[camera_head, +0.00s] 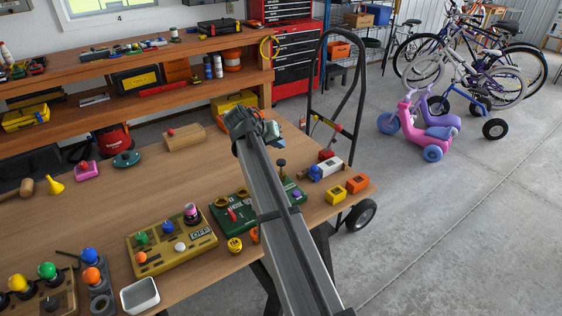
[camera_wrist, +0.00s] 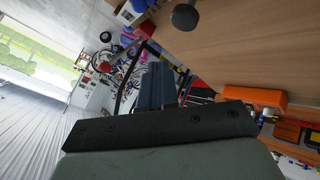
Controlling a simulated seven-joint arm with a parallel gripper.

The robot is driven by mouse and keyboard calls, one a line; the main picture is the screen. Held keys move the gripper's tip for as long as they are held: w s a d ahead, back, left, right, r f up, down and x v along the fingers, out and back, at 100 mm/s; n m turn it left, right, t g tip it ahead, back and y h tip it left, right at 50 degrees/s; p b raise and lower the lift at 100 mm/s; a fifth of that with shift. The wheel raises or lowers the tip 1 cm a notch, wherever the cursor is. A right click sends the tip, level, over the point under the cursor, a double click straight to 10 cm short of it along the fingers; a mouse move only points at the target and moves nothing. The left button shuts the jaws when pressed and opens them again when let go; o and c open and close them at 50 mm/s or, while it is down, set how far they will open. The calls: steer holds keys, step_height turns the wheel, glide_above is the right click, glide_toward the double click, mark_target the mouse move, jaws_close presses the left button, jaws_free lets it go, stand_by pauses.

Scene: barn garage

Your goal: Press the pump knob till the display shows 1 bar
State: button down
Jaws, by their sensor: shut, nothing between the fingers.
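My gripper (camera_head: 262,130) is raised over the workbench (camera_head: 110,205), near its right end, with its jaws shut and empty. Its closed fingers (camera_wrist: 157,86) show in the middle of the wrist view. A dark round knob on a thin stem (camera_head: 282,163) stands on a green device (camera_head: 293,190), partly hidden by my arm. A dark round knob (camera_wrist: 185,17), likely the same one, is at the top of the wrist view, apart from the fingers. No pressure reading is legible, and I cannot tell which display belongs to the pump.
A green panel with a red lever (camera_head: 232,214) and an olive panel with several knobs (camera_head: 172,247) are left of my arm. A white block with blue and red parts (camera_head: 325,167) and small yellow (camera_head: 336,195) and orange (camera_head: 357,183) boxes are to its right.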

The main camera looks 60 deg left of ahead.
mark_target(280, 161)
steer(key=shift+f, duration=1.7)
steer(key=shift+f, duration=0.2)
stand_by(0.8)
steer(key=shift+f, duration=0.25)
steer(key=shift+f, duration=1.65)
stand_by(2.1)
steer(key=shift+r, duration=2.1)
